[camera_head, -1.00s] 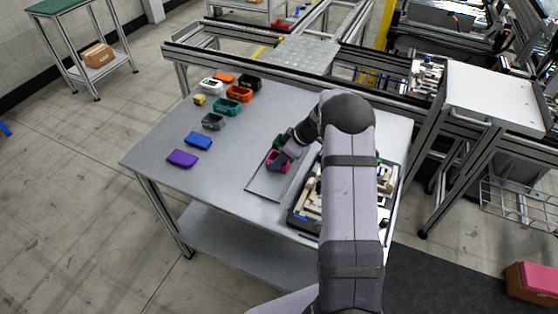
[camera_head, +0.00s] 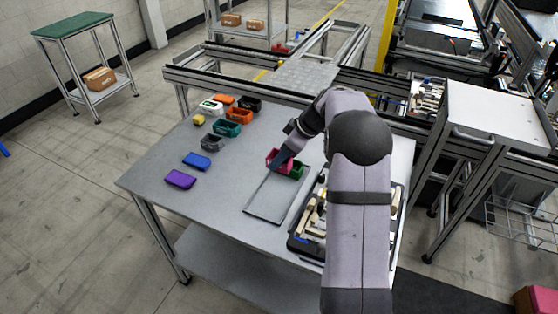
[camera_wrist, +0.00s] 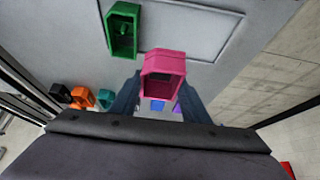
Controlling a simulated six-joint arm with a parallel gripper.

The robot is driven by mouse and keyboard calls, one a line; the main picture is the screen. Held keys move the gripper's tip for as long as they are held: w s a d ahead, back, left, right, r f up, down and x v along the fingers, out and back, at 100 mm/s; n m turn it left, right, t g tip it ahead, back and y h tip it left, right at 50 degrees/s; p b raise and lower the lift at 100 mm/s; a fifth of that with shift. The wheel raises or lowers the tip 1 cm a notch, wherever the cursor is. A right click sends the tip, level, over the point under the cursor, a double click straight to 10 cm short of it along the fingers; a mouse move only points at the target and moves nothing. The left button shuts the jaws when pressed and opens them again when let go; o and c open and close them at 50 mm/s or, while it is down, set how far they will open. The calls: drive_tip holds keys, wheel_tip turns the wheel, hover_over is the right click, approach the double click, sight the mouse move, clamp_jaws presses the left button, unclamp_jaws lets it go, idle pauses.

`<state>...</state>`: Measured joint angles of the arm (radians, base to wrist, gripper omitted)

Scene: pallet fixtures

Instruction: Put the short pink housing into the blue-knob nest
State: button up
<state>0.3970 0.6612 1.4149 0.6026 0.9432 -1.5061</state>
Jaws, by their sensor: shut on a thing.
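The short pink housing (camera_wrist: 163,76) is an open box held between the fingers of my gripper (camera_wrist: 157,100) in the wrist view. In the head view the pink housing (camera_head: 276,158) is at my gripper (camera_head: 284,160), beside a green housing (camera_head: 296,170). The green housing (camera_wrist: 123,30) lies in the wrist view at the upper left, apart from the pink one. The pallet with fixtures (camera_head: 302,243) lies at the right of the table, partly hidden by my arm.
A grey tray (camera_head: 262,212) with a thin rim lies left of the pallet. Orange (camera_head: 240,115), teal (camera_head: 227,128) and several other housings stand at the table's back left. Blue (camera_head: 197,161) and purple (camera_head: 180,179) pieces lie at the left.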

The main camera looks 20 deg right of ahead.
drive_tip(key=s+d+m+p, duration=0.1)
drive_tip(key=s+d, duration=0.1)
drive_tip(key=d, duration=0.4)
drive_tip(key=s+d+r+m+h+p, duration=0.1)
drive_tip(key=s+d+p, duration=0.1)
drive_tip(key=d, duration=0.3)
drive_tip(key=s+d+m+t+p, duration=0.1)
drive_tip(key=s+d+m+p, duration=0.1)
drive_tip(key=d, duration=0.4)
drive_tip(key=shift+s+d+r+h, duration=0.3)
drive_tip(key=shift+s+d, duration=0.05)
drive_tip(key=shift+s, duration=0.2)
drive_tip(key=s+d+r+n+g+y+p, duration=0.1)
drive_tip(key=s+d+n+p, duration=0.1)
drive_tip(key=s+d+n, duration=0.2)
drive_tip(key=shift+s+d+r+y+p, duration=0.15)
drive_tip(key=shift+s+d+y+p, duration=0.35)
drive_tip(key=shift+s, duration=0.95)
drive_tip(key=shift+d, duration=0.1)
wheel_tip(320, 180, down, 8)
drive_tip(key=b, duration=0.5)
drive_tip(key=shift+r, duration=0.2)
drive_tip(key=shift+f+b, duration=0.75)
drive_tip(key=shift+b, duration=0.2)
drive_tip(key=o, duration=1.2)
